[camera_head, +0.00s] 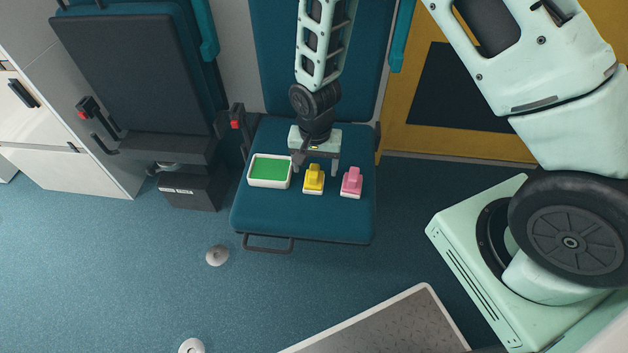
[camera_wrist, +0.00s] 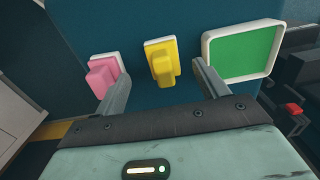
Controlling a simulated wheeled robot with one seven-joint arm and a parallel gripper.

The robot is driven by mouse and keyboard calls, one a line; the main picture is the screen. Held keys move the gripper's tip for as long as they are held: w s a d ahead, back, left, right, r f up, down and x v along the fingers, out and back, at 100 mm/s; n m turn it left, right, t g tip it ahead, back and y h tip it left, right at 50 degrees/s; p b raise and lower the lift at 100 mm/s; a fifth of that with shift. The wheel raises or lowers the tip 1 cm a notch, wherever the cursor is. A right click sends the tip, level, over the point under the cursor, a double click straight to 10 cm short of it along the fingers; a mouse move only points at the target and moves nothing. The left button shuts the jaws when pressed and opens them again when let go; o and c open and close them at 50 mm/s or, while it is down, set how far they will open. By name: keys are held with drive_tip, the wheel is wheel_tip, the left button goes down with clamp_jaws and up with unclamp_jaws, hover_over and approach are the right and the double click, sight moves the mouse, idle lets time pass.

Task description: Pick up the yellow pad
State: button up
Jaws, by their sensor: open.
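The yellow pad (camera_head: 313,180) has a raised yellow grip on a pale base and lies on the blue seat (camera_head: 300,222). It also shows in the wrist view (camera_wrist: 162,63), near the line between my fingers and beyond their tips. My gripper (camera_head: 317,166) is open and empty, reaching down over the seat's back part, just behind the yellow pad. In the wrist view its two fingers (camera_wrist: 164,75) stand apart, with the pink pad by the left one and the tray by the right one. I cannot tell its exact height above the seat.
A pink pad (camera_head: 352,182) lies right of the yellow pad. A white-rimmed tray with a green inside (camera_head: 269,184) lies to the left, close to my left finger. The seat's front part is bare. A folded dark seat (camera_head: 130,80) stands at the left.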

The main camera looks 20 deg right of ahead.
sight(314, 170)
drive_tip(key=shift+w+f+b, duration=0.25)
drive_tip(key=shift+f+b, duration=0.05)
drive_tip(key=shift+f, duration=1.15)
drive_tip(key=shift+w+f+b, duration=0.2)
drive_tip(key=shift+f+b, duration=0.05)
drive_tip(key=shift+f, duration=1.2)
drive_tip(key=c, duration=1.1)
